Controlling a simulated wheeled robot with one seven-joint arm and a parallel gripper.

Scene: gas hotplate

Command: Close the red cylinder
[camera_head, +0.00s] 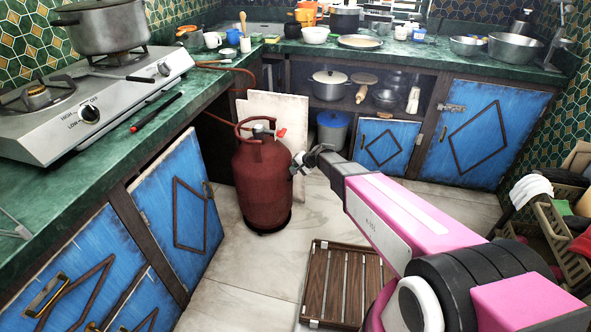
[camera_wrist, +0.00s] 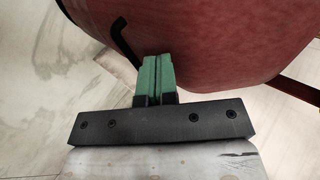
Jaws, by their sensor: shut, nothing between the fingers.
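The red gas cylinder (camera_head: 262,180) stands upright on the tiled floor in the head view, in front of the dark opening under the counter. A red valve handle (camera_head: 281,132) shows at its top, inside the collar ring. My gripper (camera_head: 298,166) is at the cylinder's right side, below the valve. In the wrist view the red cylinder body (camera_wrist: 225,40) fills the top. My gripper's green fingers (camera_wrist: 155,75) are together and empty, close to the cylinder's surface; I cannot tell if they touch it. The valve is outside the wrist view.
A pale board (camera_head: 272,108) leans behind the cylinder. A wooden slatted mat (camera_head: 335,285) lies on the floor below my arm. A blue cabinet door (camera_head: 180,215) stands at left. The gas hotplate (camera_head: 80,110) is on the green counter. Floor is clear around the cylinder's front.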

